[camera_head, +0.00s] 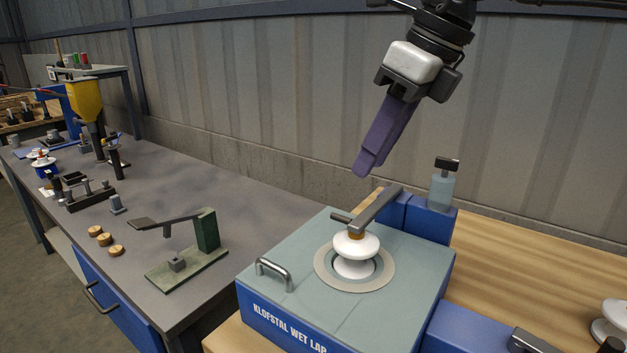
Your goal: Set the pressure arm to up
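The pressure arm (375,211) is a grey bar on the blue and grey lap machine (300,240). It runs from the blue block at the back, forward and down over a white insulator (354,262). The bar's front end is at the insulator's top, over a brownish cap; whether it touches cannot be told. The insulator stands upright in the round ring on the machine's top. My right gripper (364,168) is above and behind the bar, apart from it, with purple fingers pointing down-left. The fingers look together and empty. My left gripper is not in view.
A bottle (441,190) with a dark top stands behind the bar. A metal handle (274,271) rises at the machine's front left. A green lever stand (190,250) and several small parts occupy the grey bench (240,205). Another white insulator (611,324) is at the right.

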